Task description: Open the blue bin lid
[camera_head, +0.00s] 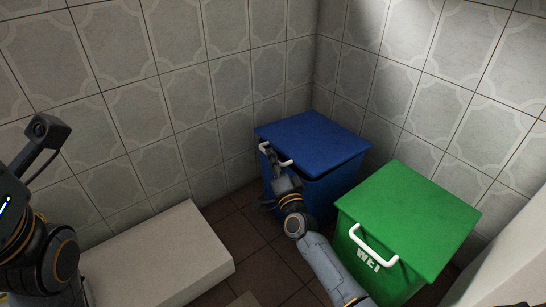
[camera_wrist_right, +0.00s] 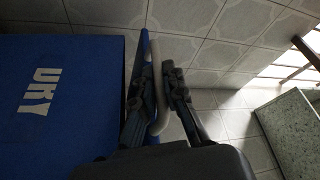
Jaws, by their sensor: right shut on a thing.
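The blue bin (camera_head: 334,195) stands in the tiled corner, with its blue lid (camera_head: 315,138) on top. The lid looks level or nearly so; I cannot tell whether there is a gap under it. My right gripper (camera_head: 271,158) is at the lid's white handle (camera_head: 264,147), at the bin's front. In the right wrist view, the gripper's two fingers (camera_wrist_right: 161,88) are shut on the handle (camera_wrist_right: 157,112), beside the bin wall with white lettering (camera_wrist_right: 40,92). The fingers partly hide the handle. My left arm shows at the left edge; its gripper is not in view.
A green bin (camera_head: 410,215) with a white handle (camera_head: 372,244) stands close to the right of the blue bin, beside my right forearm. A low white block (camera_head: 165,255) lies along the left wall. Brown floor (camera_head: 235,235) between them is clear.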

